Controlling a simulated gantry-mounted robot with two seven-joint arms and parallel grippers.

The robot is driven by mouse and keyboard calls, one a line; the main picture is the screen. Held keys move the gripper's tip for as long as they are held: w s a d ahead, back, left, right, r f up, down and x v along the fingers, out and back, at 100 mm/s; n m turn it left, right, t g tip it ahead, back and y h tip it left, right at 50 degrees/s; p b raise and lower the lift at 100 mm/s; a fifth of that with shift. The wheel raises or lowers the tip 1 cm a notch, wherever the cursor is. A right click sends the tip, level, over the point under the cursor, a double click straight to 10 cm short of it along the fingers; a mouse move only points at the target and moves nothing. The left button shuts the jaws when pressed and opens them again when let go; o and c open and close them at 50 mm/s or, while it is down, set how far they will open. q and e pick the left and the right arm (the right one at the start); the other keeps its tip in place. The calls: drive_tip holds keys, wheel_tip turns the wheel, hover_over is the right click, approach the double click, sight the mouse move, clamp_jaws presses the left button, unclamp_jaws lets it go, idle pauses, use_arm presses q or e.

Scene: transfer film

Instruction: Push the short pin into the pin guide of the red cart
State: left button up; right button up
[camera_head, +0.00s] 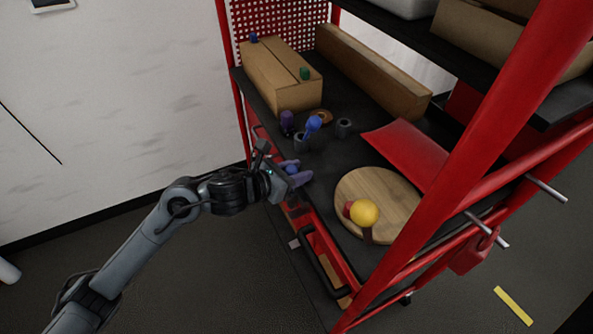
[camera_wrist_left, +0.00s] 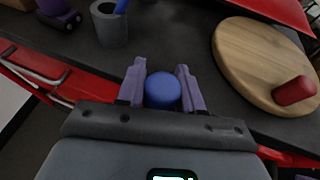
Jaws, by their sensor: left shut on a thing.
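My left gripper (camera_head: 300,176) has purple fingers, shut on a blue round-topped thing (camera_wrist_left: 163,91). The gripper is at the near left edge of the black shelf of the red cart (camera_head: 484,150). In the left wrist view the fingers (camera_wrist_left: 162,85) flank the blue top; its lower part is hidden. At the cart's right side, several metal pins stick out of the red frame: an upper pin (camera_head: 546,189) and a lower pin (camera_head: 498,241) among them. I cannot tell which is the short pin, nor make out the pin guide. The left gripper is well away from these pins. My right gripper is not in view.
A round wooden board (camera_head: 392,188) carries a yellow ball (camera_head: 364,213) and a red cylinder (camera_wrist_left: 294,91). Cardboard boxes (camera_head: 273,76) fill the back. A red post crosses the right.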

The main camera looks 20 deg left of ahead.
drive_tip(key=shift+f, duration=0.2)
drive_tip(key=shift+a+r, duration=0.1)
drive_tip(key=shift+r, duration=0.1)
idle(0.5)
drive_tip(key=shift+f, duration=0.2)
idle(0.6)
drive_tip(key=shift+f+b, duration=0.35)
drive_tip(key=shift+b, duration=0.1)
idle(0.7)
idle(0.4)
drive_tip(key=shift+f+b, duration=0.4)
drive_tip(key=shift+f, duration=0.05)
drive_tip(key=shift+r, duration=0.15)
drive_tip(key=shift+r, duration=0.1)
